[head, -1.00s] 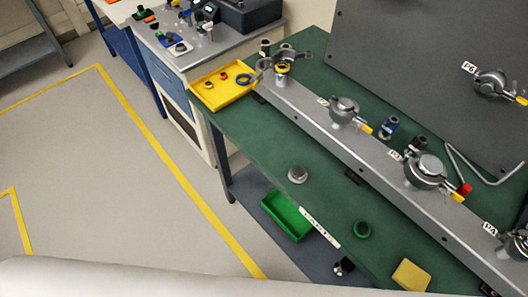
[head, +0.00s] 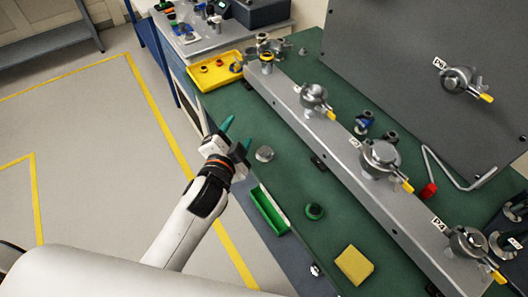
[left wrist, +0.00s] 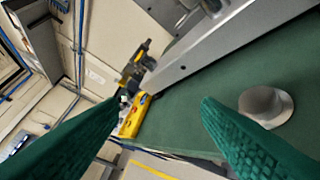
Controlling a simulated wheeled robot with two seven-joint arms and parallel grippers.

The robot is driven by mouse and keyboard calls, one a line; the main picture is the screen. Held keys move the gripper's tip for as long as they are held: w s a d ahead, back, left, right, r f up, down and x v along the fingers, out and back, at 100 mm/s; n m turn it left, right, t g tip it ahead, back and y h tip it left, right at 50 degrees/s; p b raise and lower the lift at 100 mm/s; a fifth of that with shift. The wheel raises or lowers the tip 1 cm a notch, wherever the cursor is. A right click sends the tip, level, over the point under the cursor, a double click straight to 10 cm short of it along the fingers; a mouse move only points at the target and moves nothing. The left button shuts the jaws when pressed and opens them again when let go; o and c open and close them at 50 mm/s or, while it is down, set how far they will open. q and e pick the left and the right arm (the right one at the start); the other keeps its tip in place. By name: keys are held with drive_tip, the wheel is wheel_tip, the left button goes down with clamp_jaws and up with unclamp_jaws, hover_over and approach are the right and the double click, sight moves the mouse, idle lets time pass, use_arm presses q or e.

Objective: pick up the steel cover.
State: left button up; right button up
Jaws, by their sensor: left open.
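The steel cover (head: 264,154) looks like a small grey round cap lying on the green bench top near its front left edge. In the left wrist view the cover (left wrist: 264,105) is a domed grey piece with a brim, at the right beyond one finger. My left gripper (head: 236,134) is open and empty, with green fingertips. It is at the bench's front edge, just left of the cover and apart from it. The cover is not between the fingers. My right gripper is not in the head view.
A grey rail (head: 337,144) with several clamped fittings runs along the bench behind the cover. A yellow tray (head: 215,83) stands at the far left end. A green bin (head: 268,210) sits below the edge.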

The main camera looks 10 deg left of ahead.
use_arm(q)
drive_tip(key=w+d+r+m+t+h, duration=0.3)
drive_tip(key=d+r+m+t+h, duration=0.1)
drive_tip(key=d+r+m+h, duration=0.95)
drive_tip(key=s+d+r+m+g+h, duration=0.25)
drive_tip(key=m+g+h, duration=0.2)
drive_tip(key=m, duration=0.45)
drive_tip(key=s+d+r+m+g+h, duration=0.1)
drive_tip(key=d+m+g+h, duration=0.25)
drive_tip(key=m+g, duration=0.4)
drive_tip(key=m+g+y+p, duration=0.2)
drive_tip(key=m+g+y, duration=0.6)
drive_tip(key=m+y, duration=1.4)
hover_over(265, 150)
wheel_tip(265, 150, down, 19)
drive_tip(key=shift+w+a+r, duration=0.1)
drive_tip(key=shift+w, duration=0.05)
drive_tip(key=f+p, duration=0.2)
drive_tip(key=f, duration=0.1)
drive_tip(key=f+p, duration=0.1)
drive_tip(key=f, duration=0.1)
drive_tip(key=shift+s, duration=0.25)
drive_tip(key=shift+f, duration=0.3)
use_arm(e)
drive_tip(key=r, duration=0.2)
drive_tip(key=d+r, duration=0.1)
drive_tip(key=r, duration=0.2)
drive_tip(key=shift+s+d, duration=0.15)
